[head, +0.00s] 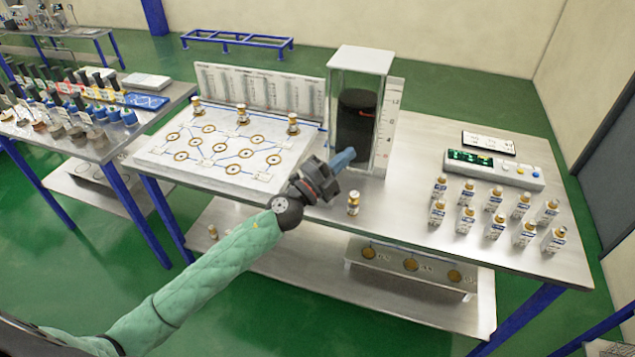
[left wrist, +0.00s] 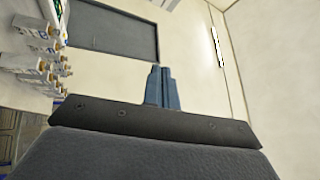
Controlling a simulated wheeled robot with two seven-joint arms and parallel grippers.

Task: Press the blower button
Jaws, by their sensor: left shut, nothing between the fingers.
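A white control box (head: 480,169) with a green-lit display (head: 470,157) and several small buttons (head: 519,169) sits at the back right of the steel table. I cannot read which button is the blower's. My left gripper (head: 342,159) is shut and empty. Its blue fingertips are in front of the clear upright chamber (head: 343,85), well left of the control box. Whether they touch the chamber I cannot tell. The shut fingers also show in the left wrist view (left wrist: 163,88). My right gripper is not in view.
A black cylinder (head: 356,120) is inside the chamber. Several small bottles (head: 466,219) stand in front of the control box. One bottle (head: 353,203) stands near my left gripper. A white board with ringed holes (head: 170,160) lies left. The tabletop between chamber and bottles is clear.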

